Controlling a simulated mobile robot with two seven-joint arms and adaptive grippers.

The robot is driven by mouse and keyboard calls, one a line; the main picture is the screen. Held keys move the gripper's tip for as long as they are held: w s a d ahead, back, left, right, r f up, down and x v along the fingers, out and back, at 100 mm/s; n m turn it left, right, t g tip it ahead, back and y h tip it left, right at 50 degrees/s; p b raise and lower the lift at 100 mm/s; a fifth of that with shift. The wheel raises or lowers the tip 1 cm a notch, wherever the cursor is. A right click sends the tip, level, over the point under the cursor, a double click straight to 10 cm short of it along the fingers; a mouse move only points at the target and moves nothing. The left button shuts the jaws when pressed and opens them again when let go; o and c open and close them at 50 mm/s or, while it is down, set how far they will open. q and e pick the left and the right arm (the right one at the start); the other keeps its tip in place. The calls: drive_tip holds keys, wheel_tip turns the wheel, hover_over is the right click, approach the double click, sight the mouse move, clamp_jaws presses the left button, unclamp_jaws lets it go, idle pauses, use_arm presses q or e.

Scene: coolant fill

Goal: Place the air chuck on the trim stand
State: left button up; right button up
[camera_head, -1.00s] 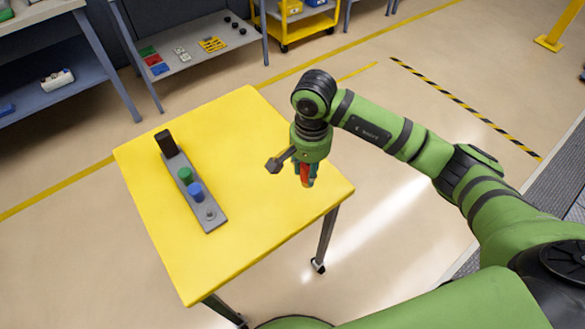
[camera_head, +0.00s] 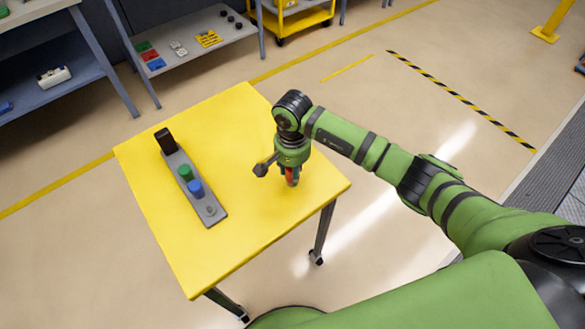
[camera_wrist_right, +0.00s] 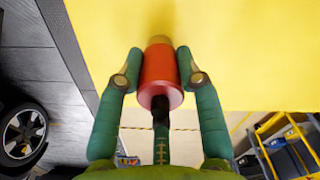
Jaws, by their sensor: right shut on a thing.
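The air chuck appears as a red cylinder with a tan end (camera_wrist_right: 160,75) in the right wrist view. My right gripper (camera_head: 292,182) is shut on it, one finger on each side, and holds it over the right part of the yellow table. In the head view only a little red shows between the fingers. The trim stand (camera_head: 175,160) is a long grey bar on the table, left of the gripper and apart from it. It carries a black block, a green piece, a blue piece and a small bare metal fitting at its near end. My left gripper is not in view.
The yellow table (camera_head: 240,120) is otherwise clear around the stand. A grey shelf (camera_head: 195,50) with small coloured parts and a yellow cart (camera_head: 300,20) stand behind, off the table. Open floor lies to the right.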

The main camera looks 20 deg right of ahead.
drive_tip(key=shift+f, duration=0.2)
drive_tip(key=o, duration=0.9)
drive_tip(key=shift+r, duration=0.1)
drive_tip(key=shift+r, duration=0.1)
drive_tip(key=shift+r, duration=0.2)
wheel_tip(320, 180, up, 11)
drive_tip(key=shift+r+b, duration=0.1)
drive_tip(key=shift+b, duration=1)
drive_tip(key=shift+r, duration=0.3)
